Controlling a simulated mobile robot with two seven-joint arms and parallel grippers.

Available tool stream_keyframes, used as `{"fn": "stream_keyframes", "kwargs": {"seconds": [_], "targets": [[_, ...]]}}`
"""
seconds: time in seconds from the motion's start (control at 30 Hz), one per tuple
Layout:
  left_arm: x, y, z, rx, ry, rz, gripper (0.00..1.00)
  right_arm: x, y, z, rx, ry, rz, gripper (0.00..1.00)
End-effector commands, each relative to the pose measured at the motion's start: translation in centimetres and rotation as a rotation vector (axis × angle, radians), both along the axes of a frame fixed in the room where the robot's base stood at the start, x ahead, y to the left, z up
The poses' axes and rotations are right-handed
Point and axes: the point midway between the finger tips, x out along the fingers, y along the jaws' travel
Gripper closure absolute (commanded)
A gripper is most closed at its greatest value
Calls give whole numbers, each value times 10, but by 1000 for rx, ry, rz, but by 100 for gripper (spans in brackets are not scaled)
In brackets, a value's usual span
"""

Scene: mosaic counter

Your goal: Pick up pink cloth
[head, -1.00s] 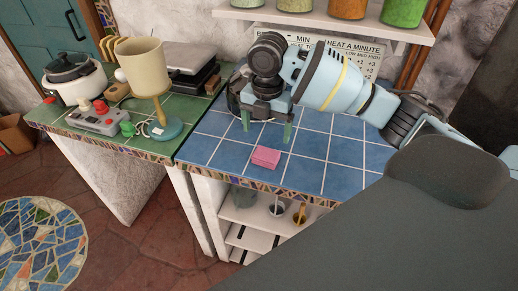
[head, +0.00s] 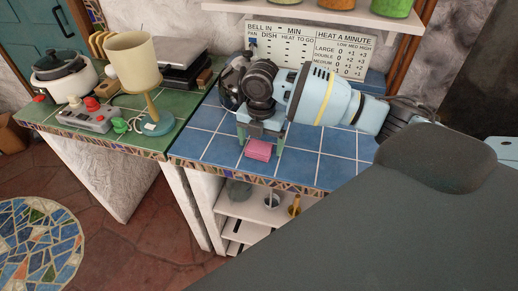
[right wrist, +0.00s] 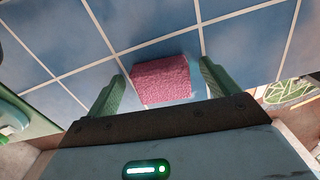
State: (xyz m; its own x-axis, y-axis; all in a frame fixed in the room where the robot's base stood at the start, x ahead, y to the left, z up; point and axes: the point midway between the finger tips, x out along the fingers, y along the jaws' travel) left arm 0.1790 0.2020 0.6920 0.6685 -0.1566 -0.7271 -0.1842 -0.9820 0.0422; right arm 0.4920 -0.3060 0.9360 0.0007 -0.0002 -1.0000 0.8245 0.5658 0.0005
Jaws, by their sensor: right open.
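The pink cloth (head: 259,150) is a small folded block lying on the blue tiled counter (head: 335,145) near its front edge. My right gripper (head: 261,158) is over it, pointing down, with its green fingers open on either side of the cloth. In the right wrist view the cloth (right wrist: 162,80) lies between the two spread fingertips of the right gripper (right wrist: 161,75), with a gap to the finger on each side. Whether the fingertips touch the tiles is hard to tell. My left gripper is not in view.
A microwave-style sign (head: 340,55) and a shelf with jars (head: 340,17) are behind the arm.

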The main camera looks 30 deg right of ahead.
Motion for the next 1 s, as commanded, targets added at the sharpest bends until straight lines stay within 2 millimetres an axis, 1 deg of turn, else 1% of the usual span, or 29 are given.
{"fn": "stream_keyframes", "kwargs": {"seconds": [0.2, 0.23, 0.5, 0.57, 0.6, 0.87, 1.0], "targets": [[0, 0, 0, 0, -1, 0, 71, 0, 0, -1, -1, -1, 1, 13], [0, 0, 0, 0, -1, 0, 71, 0, 0, -1, -1, -1, 1, 15], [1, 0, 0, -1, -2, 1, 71, 0, 0, 0, 0, -1, 1, 51], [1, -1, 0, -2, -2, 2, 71, 0, 0, 0, 0, -1, 1, 59], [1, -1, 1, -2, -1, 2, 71, 0, 0, 0, 0, -1, 1, 61], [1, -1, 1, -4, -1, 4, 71, 0, 0, 1, 0, -1, 1, 61], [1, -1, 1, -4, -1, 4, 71, 0, 0, 8, 0, -2, 1, 61]]}}
